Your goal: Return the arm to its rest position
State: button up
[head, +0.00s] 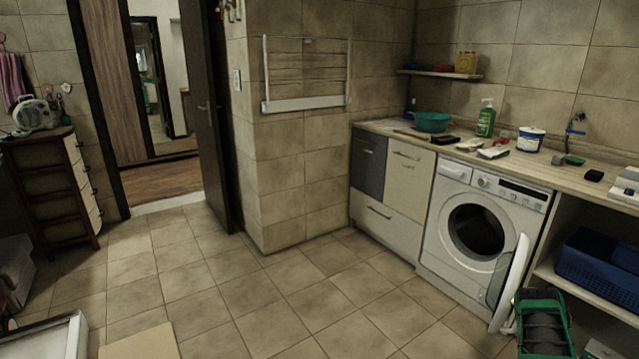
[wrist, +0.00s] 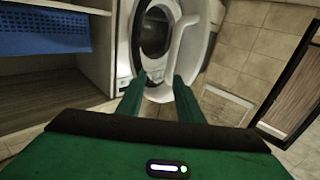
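My gripper (wrist: 160,80) shows in the wrist view with its two green fingers spread apart and nothing clearly held between them. In the head view its green and black body (head: 543,325) is at the lower right, in front of the washing machine; its fingertips are hard to make out there. The white washing machine (head: 455,230) stands under the counter with its round door (head: 512,280) swung open to the right. In the wrist view the door (wrist: 201,40) lies just beyond the fingertips; I cannot tell whether they touch it.
A blue basket (head: 600,265) sits on the shelf right of the machine. The counter (head: 545,171) holds a teal basin (head: 432,122), a green bottle (head: 486,118) and a white tub (head: 530,139). A brown drawer unit (head: 50,190) stands left. The middle tiled floor is clear.

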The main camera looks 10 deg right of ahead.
jog(key=w+d+r+m+g+h, duration=0.2)
jog(key=d+r+m+h, duration=0.15)
jog(key=d+r, duration=0.45)
jog(key=w+d+r+m+g+h, duration=0.2)
jog(key=d+r+h, duration=0.25)
jog(key=r, duration=0.85)
jog(key=s+a+r+m+g+h, duration=0.1)
jog(key=s+r+m+g, duration=0.2)
jog(key=r, duration=0.4)
jog(key=s+a+r+m+g+h, duration=0.1)
jog(key=a+r+m+g, duration=0.15)
jog(key=r+g, duration=0.4)
jog(key=s+a+r+n+g+y, duration=0.1)
jog(key=s+a+r+y, duration=0.2)
jog(key=a, duration=0.7)
jog(key=s+a+r+y, duration=0.2)
jog(key=s+a+y, duration=0.15)
jog(key=a, duration=0.65)
jog(key=s+a+r+n+g+y, duration=0.1)
jog(key=s+a+r+y, duration=0.25)
jog(key=a, duration=0.65)
jog(key=s+a+n+g+y, duration=0.1)
jog(key=s+a+n+y, duration=0.2)
jog(key=s+a, duration=0.5)
jog(key=s+a+n+y, duration=0.2)
jog(key=s+a, duration=0.6)
jog(key=a, duration=0.8)
jog(key=shift+r+n+g+y, duration=0.2)
jog(key=shift+n+g+y, duration=0.15)
jog(key=shift+n+y, duration=0.05)
